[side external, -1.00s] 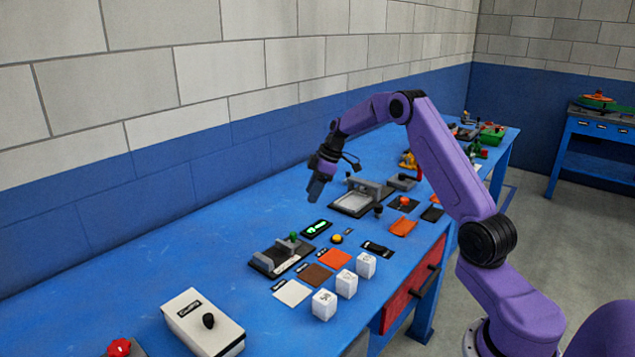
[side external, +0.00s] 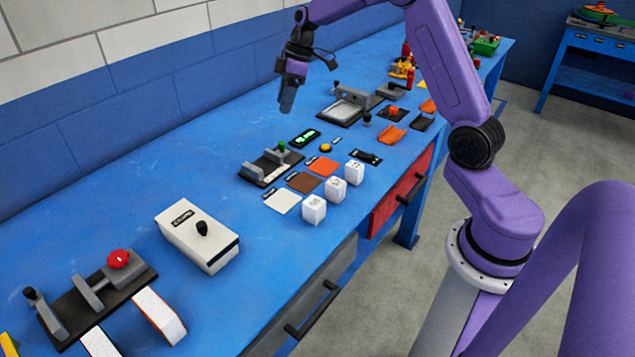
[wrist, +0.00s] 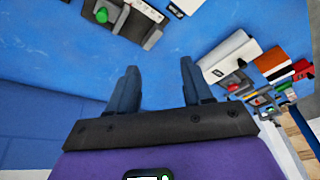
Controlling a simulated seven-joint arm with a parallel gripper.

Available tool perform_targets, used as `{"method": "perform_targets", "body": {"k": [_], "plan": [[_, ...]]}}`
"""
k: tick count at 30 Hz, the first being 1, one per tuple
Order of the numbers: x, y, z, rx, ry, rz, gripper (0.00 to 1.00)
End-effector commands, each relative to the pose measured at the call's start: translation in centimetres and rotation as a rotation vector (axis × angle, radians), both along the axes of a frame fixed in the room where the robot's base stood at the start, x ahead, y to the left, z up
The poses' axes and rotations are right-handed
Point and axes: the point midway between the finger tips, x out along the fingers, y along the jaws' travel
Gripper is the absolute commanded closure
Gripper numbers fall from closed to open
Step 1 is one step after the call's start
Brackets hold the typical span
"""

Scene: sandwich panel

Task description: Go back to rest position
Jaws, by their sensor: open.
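My gripper (side external: 287,98) hangs above the blue table in the side external view, fingers pointing down. It is up and behind the small black fixture with a green knob (side external: 282,146). In the wrist view my gripper (wrist: 158,75) shows two dark fingers spread apart with nothing between them, only blue tabletop beyond. My gripper appears empty and clear of the objects around it.
A white box with a black knob (side external: 202,229), several white cubes (side external: 336,188) and coloured squares (side external: 323,167) lie on the blue table (side external: 120,190). A red-knob fixture (side external: 118,259) stands front left. The tabletop left of my gripper is clear.

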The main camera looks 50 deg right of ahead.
Motion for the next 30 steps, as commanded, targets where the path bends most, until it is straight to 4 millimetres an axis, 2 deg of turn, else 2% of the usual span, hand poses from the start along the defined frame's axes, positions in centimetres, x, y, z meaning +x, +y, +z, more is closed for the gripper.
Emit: {"method": "perform_targets", "body": {"k": [1, 6, 12, 15, 18, 22, 27, 30], "plan": [[-1.4, 2.6, 0.7, -0.007, 0.017, 0.022, 0.5], [-6.5, 9.5, 2.0, -0.036, 0.074, 0.063, 0.5], [-14.1, 15.3, 3.0, -0.085, 0.123, 0.112, 0.5], [-18.2, 17.2, 3.2, -0.114, 0.139, 0.136, 0.5], [-22.3, 18.4, 3.4, -0.143, 0.148, 0.16, 0.5], [-27.6, 18.9, 3.2, -0.181, 0.151, 0.19, 0.5], [-33.8, 18.1, 2.7, -0.227, 0.144, 0.227, 0.5], [-36.6, 17.1, 2.2, -0.248, 0.134, 0.244, 0.5]]}}
